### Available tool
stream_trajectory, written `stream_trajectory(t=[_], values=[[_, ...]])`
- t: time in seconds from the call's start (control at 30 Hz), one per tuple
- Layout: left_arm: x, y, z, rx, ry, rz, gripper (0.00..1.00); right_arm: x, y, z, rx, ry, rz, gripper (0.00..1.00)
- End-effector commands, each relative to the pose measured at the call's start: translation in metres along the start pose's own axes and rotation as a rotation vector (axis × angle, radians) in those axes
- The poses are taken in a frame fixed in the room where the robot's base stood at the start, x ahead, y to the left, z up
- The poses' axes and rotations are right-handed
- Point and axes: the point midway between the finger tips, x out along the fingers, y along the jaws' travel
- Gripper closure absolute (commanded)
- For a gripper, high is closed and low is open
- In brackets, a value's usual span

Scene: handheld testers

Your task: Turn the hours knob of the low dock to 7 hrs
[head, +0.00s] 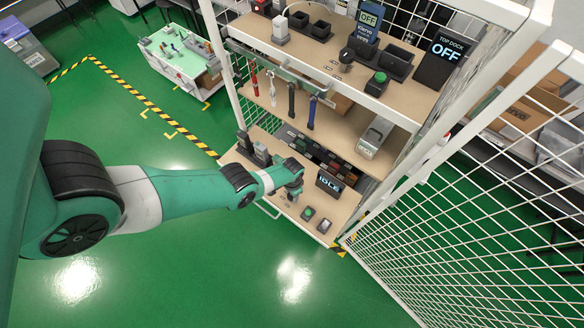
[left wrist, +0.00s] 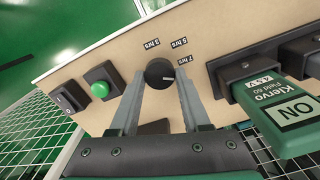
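The hours knob (left wrist: 160,73) is a round black dial on the low dock's beige panel, with 3 hrs, 5 hrs and 7 hrs (left wrist: 185,58) printed around it. A small pale mark on the knob points to the right, roughly to the 7 hrs side. My left gripper (left wrist: 161,80) has one finger on each side of the knob; I cannot tell whether both fingers press on it. In the head view my left gripper (head: 293,190) is over the low dock's shelf and hides the knob. The low dock's display (head: 328,184) reads IDLE. My right gripper is out of view.
A green button (left wrist: 103,81) and a black rocker switch (left wrist: 70,98) are left of the knob. A green Klervo tester (left wrist: 285,112) reading ON sits in a black cradle to the right. A mesh fence (head: 470,210) stands right of the rack.

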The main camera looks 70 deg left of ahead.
Motion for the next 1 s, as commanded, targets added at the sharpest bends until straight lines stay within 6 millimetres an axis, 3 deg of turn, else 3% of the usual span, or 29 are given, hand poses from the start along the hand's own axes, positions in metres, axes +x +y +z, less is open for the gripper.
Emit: stream_trajectory(t=[0.03, 0.17, 0.57, 0.77, 1.0], values=[[0.0, 0.0, 0.0, 0.0, -0.001, 0.0, 0.44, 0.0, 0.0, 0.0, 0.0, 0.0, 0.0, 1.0], [0.0, 0.0, 0.0, -0.001, -0.001, 0.0, 0.23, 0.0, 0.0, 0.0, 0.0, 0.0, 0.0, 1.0], [-0.008, 0.0, 0.0, -0.001, 0.0, 0.0, 0.23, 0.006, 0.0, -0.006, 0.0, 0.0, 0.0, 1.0], [-0.041, 0.0, 0.0, -0.001, 0.0, 0.0, 0.23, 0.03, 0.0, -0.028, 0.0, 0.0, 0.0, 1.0], [-0.095, 0.0, 0.0, -0.001, 0.0, 0.0, 0.23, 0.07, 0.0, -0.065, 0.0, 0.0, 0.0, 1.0]])
